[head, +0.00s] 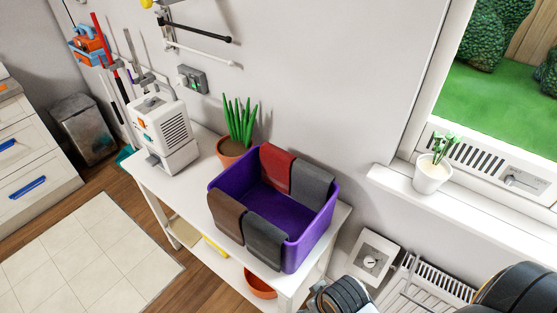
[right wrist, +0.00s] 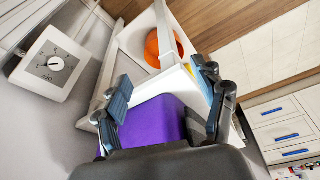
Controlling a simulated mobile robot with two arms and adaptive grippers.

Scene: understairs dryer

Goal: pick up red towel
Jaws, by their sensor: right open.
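The red towel (head: 277,169) hangs over the back rim of the purple bin (head: 326,222), in the head view. A dark grey towel (head: 312,183) hangs beside it on the right. A brown towel (head: 229,214) and another grey towel (head: 265,243) hang over the front rim. In the right wrist view, the purple bin (right wrist: 153,122) shows between the fingers of my right gripper (right wrist: 166,95). This gripper is open and empty, apart from the red towel, which is out of that view. My left gripper is not in view.
The bin stands at the right end of a white bench (head: 182,187). A potted plant (head: 231,147) and a white appliance (head: 165,129) stand left of it. The window sill (head: 395,185) with a white pot (head: 433,174) and a radiator (head: 430,285) are to the right.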

